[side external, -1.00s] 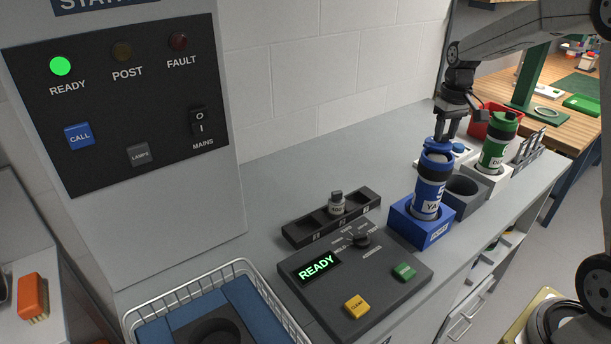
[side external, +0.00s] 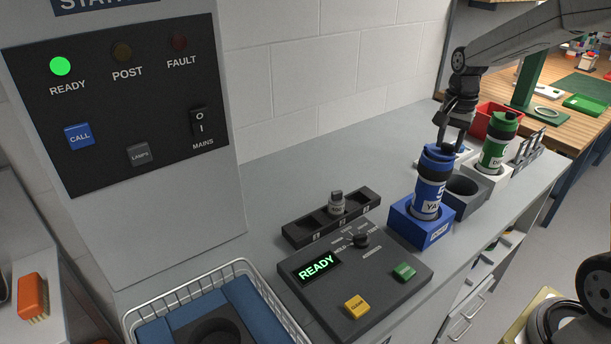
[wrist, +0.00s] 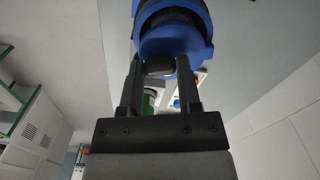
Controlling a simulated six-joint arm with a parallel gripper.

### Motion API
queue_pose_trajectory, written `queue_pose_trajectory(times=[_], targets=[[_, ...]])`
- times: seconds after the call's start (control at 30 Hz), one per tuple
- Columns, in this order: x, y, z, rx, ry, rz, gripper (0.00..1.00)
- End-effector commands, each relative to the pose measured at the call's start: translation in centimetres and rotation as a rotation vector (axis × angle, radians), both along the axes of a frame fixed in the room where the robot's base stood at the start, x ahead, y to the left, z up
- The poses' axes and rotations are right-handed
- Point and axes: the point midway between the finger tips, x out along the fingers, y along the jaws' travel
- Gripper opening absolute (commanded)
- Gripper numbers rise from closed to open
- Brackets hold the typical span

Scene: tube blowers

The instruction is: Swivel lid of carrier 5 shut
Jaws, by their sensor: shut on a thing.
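Carrier 5 (side external: 429,194) is a blue canister with a dark band and a white label. It stands upright in the blue holder (side external: 408,226) in the side external view. Its blue lid (side external: 436,153) lies over the top of the canister; whether it is fully seated I cannot tell. My gripper (side external: 455,141) is at the back edge of the lid. In the wrist view my gripper (wrist: 158,78) has its fingers on either side of a dark tab (wrist: 160,66) at the edge of the blue lid (wrist: 172,45), shut on it.
A green carrier (side external: 496,145) stands in a white holder behind. An empty dark grey holder (side external: 465,187) sits between them. A control box (side external: 350,275) showing READY and a dark rack (side external: 325,222) stand to the left. A red bin (side external: 486,118) is behind.

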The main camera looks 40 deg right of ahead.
Motion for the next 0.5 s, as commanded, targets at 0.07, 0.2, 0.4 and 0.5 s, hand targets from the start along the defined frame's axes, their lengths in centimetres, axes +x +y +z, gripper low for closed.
queue_pose_trajectory(times=[0.07,0.2,0.4,0.5], targets=[[-0.1,0.3,0.1,0.000,-0.002,-0.066,0.00],[-0.2,0.9,0.1,-0.001,-0.001,-0.173,0.00],[-0.2,1.4,0.1,0.000,-0.001,-0.282,0.00],[-0.2,1.5,0.1,-0.001,-0.001,-0.315,0.00]])
